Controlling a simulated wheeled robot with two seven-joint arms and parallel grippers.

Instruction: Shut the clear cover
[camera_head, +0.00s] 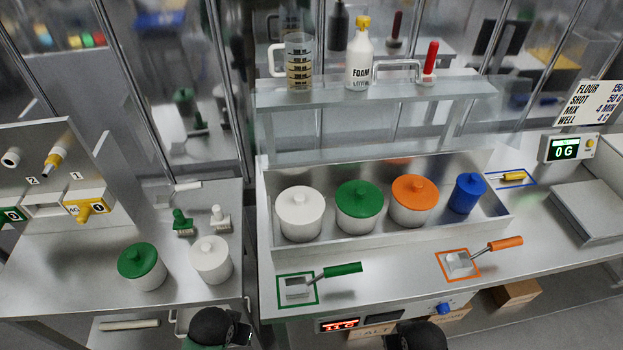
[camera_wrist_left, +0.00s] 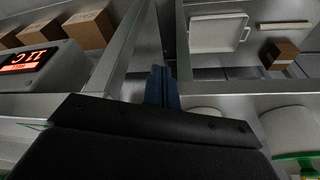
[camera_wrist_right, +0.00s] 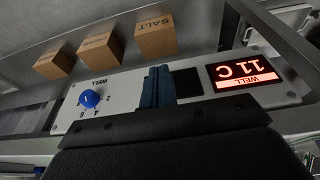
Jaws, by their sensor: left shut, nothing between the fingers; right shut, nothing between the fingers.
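A see-through panel (camera_head: 375,135) stands raised behind the long metal bin (camera_head: 390,240) in the head view, and I take it for the clear cover. A metal handle (camera_head: 397,66) shows above its top edge, in front of or on the shelf; I cannot tell which. My left gripper (camera_wrist_left: 164,80) is shut and empty, low in front of the gap between the two benches. My right gripper (camera_wrist_right: 157,80) is shut and empty, low in front of the right bench's control panel (camera_wrist_right: 200,88). Both are well away from the panel and handle. In the head view their fingertips are hidden.
The bin holds white (camera_head: 300,212), green (camera_head: 359,205), orange (camera_head: 412,200) and blue (camera_head: 467,193) lidded pots. A green-handled scoop (camera_head: 330,273) and an orange-handled scoop (camera_head: 490,250) lie in front. A measuring jug (camera_head: 299,65) and foam bottle (camera_head: 360,60) stand behind.

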